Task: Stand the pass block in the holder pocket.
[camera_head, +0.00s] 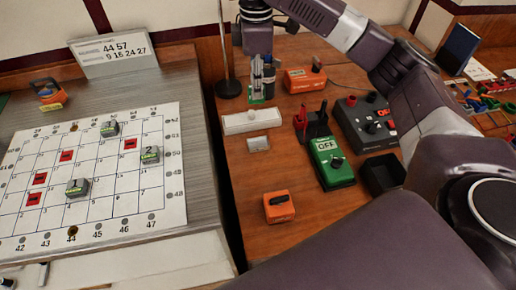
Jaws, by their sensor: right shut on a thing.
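My right gripper (262,82) points down at the back of the wooden table, left of the middle of the picture. It is shut on a small block, mostly hidden by the fingers and too small to read. A green and white patch shows just below and beside the fingertips; I cannot tell whether the block touches anything there. I cannot make out the holder pocket for sure. A long pale box (250,121) lies just in front of the gripper, and a small grey piece (258,144) lies in front of that box. My left gripper is not in view.
A gridded board (100,205) with grey blocks and red tiles lies at left, below a number sign (112,48). A green OFF device (332,163), a black box with switches (366,122), an orange switch box (279,207) and a black tray (384,174) stand on the table.

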